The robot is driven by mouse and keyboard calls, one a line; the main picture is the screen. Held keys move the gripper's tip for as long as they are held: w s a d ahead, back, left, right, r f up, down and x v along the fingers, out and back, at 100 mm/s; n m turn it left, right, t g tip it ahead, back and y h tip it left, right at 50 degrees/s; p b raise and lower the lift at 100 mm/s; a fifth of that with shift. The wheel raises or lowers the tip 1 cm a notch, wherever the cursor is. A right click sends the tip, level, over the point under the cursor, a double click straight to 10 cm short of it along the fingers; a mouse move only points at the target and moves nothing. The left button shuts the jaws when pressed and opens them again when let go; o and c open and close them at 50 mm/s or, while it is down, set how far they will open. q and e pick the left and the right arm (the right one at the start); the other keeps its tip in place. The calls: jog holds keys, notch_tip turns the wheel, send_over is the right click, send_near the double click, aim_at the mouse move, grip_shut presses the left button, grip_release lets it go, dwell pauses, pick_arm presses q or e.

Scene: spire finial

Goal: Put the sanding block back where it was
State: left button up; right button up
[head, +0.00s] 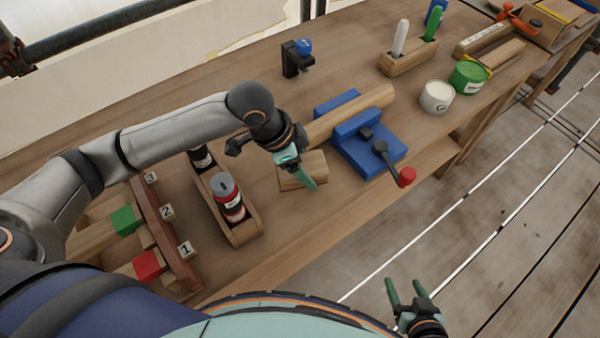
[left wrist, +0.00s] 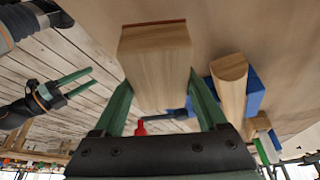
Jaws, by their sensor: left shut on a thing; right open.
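The sanding block (head: 302,171) is a pale wooden block. In the left wrist view the block (left wrist: 155,65) has a thin reddish layer along its far edge. My left gripper (head: 296,172) is shut on it, with one green finger on each side. The block is at the bench's front part, left of the blue vise; I cannot tell whether it touches the bench top. My right gripper (head: 408,290) is open and empty, out beyond the bench's front edge. It also shows in the left wrist view (left wrist: 90,80).
The blue vise (head: 372,152) clamps a round wooden piece (head: 350,113). A wooden tray (head: 245,233) holds cans. A rack numbered 1 to 3 (head: 165,235) has a green block (head: 126,220) and a red block (head: 149,265). Tins (head: 436,97) stand right. Some bench between tray and vise is clear.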

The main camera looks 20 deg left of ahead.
pick_arm(q)
jog(key=shift+w+a+f, duration=0.3)
jog(key=shift+a+f, duration=0.05)
jog(key=shift+f, duration=0.25)
jog(key=shift+w+a+f, duration=0.1)
jog(key=shift+f, duration=0.8)
jog(key=shift+w+a+f, duration=0.1)
jog(key=shift+f, duration=0.8)
jog(key=shift+f, duration=0.15)
jog(key=o, duration=1.2)
jog(key=shift+o, duration=0.2)
jog(key=p+v, duration=0.1)
jog(key=v, duration=1.1)
